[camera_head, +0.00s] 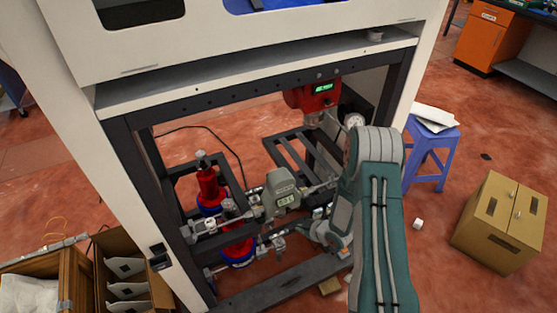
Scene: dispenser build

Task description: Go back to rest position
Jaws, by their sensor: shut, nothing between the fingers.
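My arm (383,230), teal and grey, rises from the bottom edge to a bent elbow in front of the frame's right side. Its forearm folds back down and inward. My gripper (312,232) is low in the dark frame, just in front of the pipework, shut and with nothing seen in it. Its fingertips are small and blend with the metal fittings. I cannot tell whether they touch the pipes. A grey meter with a small display (282,193) is just above and left of the gripper.
The dispenser's dark frame (127,165) surrounds red and blue valve parts (209,190) and a red device with a green display (315,95). A blue stool (428,155) and a cardboard box (500,222) stand right. Open boxes (125,270) are lower left.

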